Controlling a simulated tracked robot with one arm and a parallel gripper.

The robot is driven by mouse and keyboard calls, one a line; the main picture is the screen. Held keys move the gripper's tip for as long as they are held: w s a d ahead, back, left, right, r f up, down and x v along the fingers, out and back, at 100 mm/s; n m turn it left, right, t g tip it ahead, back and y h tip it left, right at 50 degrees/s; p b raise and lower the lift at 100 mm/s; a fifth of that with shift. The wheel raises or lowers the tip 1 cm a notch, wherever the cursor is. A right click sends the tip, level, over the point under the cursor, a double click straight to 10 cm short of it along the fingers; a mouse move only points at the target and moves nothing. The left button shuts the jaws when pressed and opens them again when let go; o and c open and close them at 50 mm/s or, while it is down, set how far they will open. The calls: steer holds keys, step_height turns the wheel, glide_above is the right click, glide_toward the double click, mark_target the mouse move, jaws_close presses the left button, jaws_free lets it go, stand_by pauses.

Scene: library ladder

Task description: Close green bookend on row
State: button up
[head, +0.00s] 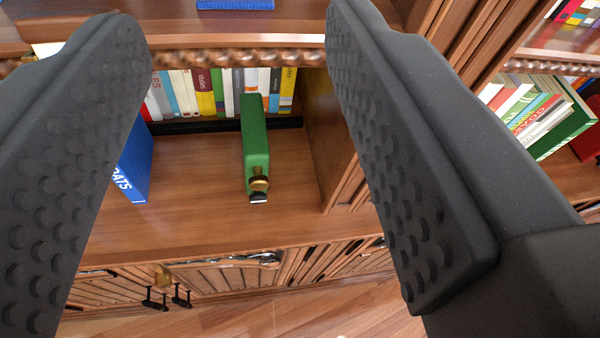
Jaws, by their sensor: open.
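The green bookend (255,146) stands upright on the wooden shelf, a narrow green block with a brass knob at its front end. A row of books (220,92) stands at the back of the shelf, behind the bookend. A blue book (133,160) stands to the left, apart from the bookend, partly hidden by my left finger. My gripper (245,165) is open and empty, with its two dark studded fingers wide apart in the foreground. The bookend shows between the fingers, farther away, and neither finger appears to touch it.
The bare shelf board (195,170) lies between the blue book and the bookend. A wooden upright (330,140) closes the bay on the right. A carved shelf edge (230,57) runs above. Leaning books (535,115) stand in the right bay. Carved drawer fronts (230,278) lie below.

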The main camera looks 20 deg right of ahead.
step_height(320, 180, down, 20)
steer(key=w+d+b, duration=0.3)
steer(key=b, duration=0.2)
steer(key=t+y+b, duration=0.1)
steer(key=t+b, duration=0.1)
steer(key=b, duration=0.1)
glide_toward(258, 186)
steer(key=shift+m, duration=0.3)
steer(key=w, duration=0.5)
steer(key=w+b, duration=0.1)
steer(key=w, duration=0.4)
steer(key=shift+w+d+f, duration=0.15)
steer(key=shift+w+d, duration=0.05)
steer(key=shift+w, duration=0.15)
jaws_close()
